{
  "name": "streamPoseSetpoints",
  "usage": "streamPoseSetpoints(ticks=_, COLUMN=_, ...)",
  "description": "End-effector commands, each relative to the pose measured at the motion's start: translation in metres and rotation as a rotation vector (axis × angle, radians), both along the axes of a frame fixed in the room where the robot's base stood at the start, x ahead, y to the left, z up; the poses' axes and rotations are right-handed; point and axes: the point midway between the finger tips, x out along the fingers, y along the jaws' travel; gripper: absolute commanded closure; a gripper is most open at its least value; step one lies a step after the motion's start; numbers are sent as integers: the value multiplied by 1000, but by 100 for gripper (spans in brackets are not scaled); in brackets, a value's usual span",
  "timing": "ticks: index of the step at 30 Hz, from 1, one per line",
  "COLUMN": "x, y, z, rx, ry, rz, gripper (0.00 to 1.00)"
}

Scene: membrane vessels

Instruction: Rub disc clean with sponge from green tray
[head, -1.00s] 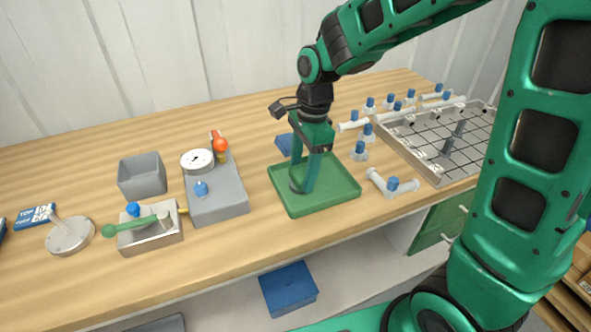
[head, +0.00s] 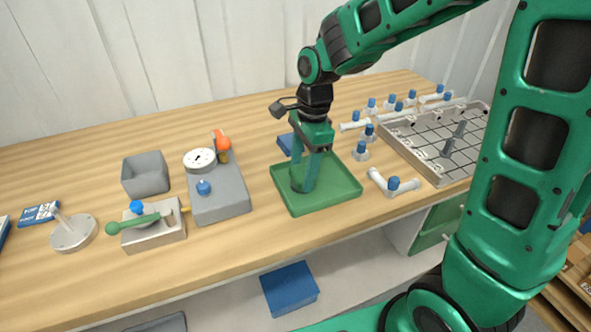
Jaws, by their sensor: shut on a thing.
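The green tray (head: 335,198) lies on the bench in the middle of the head view. My gripper (head: 304,188) points down into its left part, with its fingertips low over the tray floor. It is shut on a small dark green piece (head: 296,179), likely the sponge, mostly hidden by the fingers. I cannot tell whether the piece touches the tray floor. A pale grey round disc (head: 74,234) with an upright stem stands at the far left of the bench, apart from my gripper. I cannot make out dirt on it.
Left of the tray stand a grey block with a dial (head: 218,192), a metal block with a green-handled lever (head: 154,236) and a grey bin (head: 146,174). White fittings with blue caps (head: 393,184) and a gridded tray (head: 440,147) lie to the right.

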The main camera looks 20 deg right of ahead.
Motion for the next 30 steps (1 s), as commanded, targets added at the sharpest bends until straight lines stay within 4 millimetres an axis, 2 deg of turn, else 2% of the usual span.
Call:
streamPoseSetpoints(ticks=8, x=0, y=-23, z=0, rx=0, ry=1, rz=2, gripper=67)
streamPoseSetpoints(ticks=10, x=1, y=-22, z=8, rx=0, ry=-2, rz=3, gripper=67)
streamPoseSetpoints(ticks=12, x=1, y=-22, z=25, rx=1, ry=-4, rz=2, gripper=67)
streamPoseSetpoints(ticks=30, x=1, y=-27, z=76, rx=0, ry=-1, rz=-6, gripper=67)
